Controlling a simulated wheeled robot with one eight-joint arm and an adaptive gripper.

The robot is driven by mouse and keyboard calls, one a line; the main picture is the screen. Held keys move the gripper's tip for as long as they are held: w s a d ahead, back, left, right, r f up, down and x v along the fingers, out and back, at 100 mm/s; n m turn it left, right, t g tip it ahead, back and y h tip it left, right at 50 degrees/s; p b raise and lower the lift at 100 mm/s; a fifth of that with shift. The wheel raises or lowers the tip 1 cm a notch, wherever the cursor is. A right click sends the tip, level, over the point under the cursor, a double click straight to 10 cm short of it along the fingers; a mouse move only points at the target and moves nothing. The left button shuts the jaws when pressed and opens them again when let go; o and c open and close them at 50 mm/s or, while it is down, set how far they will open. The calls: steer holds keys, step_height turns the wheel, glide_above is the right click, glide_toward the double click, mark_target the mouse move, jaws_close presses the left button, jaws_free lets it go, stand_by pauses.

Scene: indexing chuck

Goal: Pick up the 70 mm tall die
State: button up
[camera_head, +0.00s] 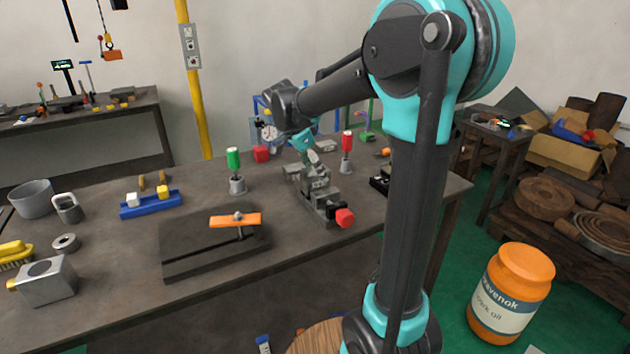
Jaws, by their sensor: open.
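I cannot tell for sure which thing is the 70 mm tall die. A red block (261,154) stands at the back of the dark workbench (110,265), left of my wrist. My gripper (312,160) hangs over the grey metal fixture (320,192) in the middle of the bench. It is small and partly hidden behind my wrist. It is open, and I see nothing held in it.
A green-topped tool (233,160) and a red-topped tool (347,145) stand on either side of the fixture. A dark plate with an orange bar (235,220) lies in front. A grey vise-like block (45,281) and a pot (31,199) stand at the left.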

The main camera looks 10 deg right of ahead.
steer(key=shift+f, duration=0.25)
steer(key=shift+r, duration=0.1)
jaws_close()
